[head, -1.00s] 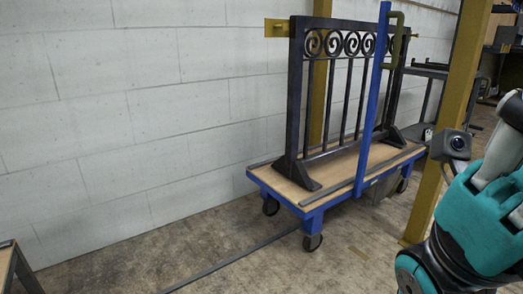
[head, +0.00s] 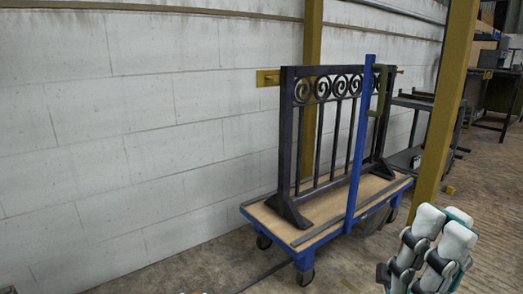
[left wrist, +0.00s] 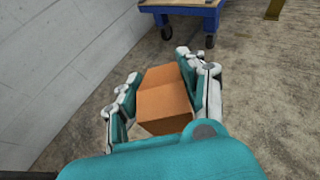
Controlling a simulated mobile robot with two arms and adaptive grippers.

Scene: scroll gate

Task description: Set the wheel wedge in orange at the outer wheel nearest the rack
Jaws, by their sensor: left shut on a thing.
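The orange wedge (left wrist: 165,98) is between the fingers of my left gripper (left wrist: 165,85) in the left wrist view, held above the floor.
A dark scroll gate (head: 331,140) stands upright on the cart, behind a blue post (head: 360,145). A yellow column (head: 444,110) rises right of the cart. A dark rack (head: 415,150) stands behind. A bar (head: 262,278) lies on the floor. Floor at right is partly clear.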

